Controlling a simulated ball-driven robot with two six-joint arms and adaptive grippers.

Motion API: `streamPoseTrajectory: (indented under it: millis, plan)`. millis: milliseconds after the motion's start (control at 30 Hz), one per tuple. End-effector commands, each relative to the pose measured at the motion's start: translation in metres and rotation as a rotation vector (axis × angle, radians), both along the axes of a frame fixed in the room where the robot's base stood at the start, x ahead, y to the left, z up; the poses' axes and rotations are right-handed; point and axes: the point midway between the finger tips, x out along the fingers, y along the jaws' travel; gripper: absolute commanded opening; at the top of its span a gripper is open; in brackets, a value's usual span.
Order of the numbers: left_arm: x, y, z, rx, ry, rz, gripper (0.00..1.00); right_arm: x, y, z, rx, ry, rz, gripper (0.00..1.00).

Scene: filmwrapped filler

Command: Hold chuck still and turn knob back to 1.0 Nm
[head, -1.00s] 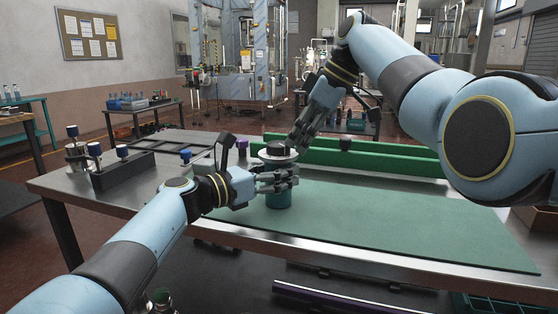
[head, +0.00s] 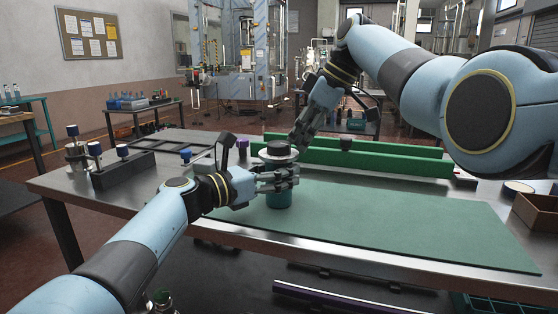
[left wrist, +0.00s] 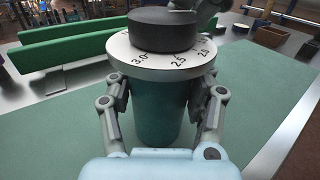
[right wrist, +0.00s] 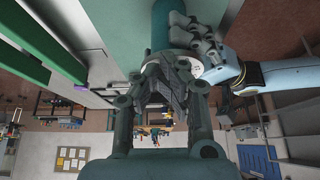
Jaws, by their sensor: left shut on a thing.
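The chuck is a teal cylinder (head: 279,200) standing upright on the green mat; it also shows in the left wrist view (left wrist: 158,115). A white dial (left wrist: 128,58) on its top carries the marks 3.0, 2.5 and 2.0. A black knob (head: 279,147) sits above the dial, also seen in the left wrist view (left wrist: 163,30). My left gripper (head: 284,178) is shut on the chuck just below the dial. My right gripper (head: 298,138) points down at the knob's right edge, apparently beside or touching it. Its fingers hide the knob in the right wrist view (right wrist: 167,80); the grip is unclear.
The green mat (head: 400,220) is clear to the right. Green rails (head: 370,157) run behind the chuck. A black block with blue-topped tools (head: 125,172) stands at the left. A wooden box (head: 535,212) sits at the right edge.

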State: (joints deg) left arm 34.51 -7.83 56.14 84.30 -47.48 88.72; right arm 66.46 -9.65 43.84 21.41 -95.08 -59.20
Motion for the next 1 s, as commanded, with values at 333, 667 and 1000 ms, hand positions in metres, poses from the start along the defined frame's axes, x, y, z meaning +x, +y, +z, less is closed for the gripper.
streamPoseTrajectory:
  millis: [333,667,1000]
  plan:
    - [0.0,0.0,0.001,-0.001,0.0,0.0,0.08,0.0,-0.008,0.003,0.0,0.0,0.001,0.0]
    - [0.0,0.0,0.0,-0.001,0.0,0.001,0.08,0.001,-0.008,0.042,0.0,-0.002,0.001,0.0]
    - [0.0,0.0,0.0,0.0,0.0,0.001,0.08,0.0,-0.008,0.06,0.0,0.001,0.0,0.0]
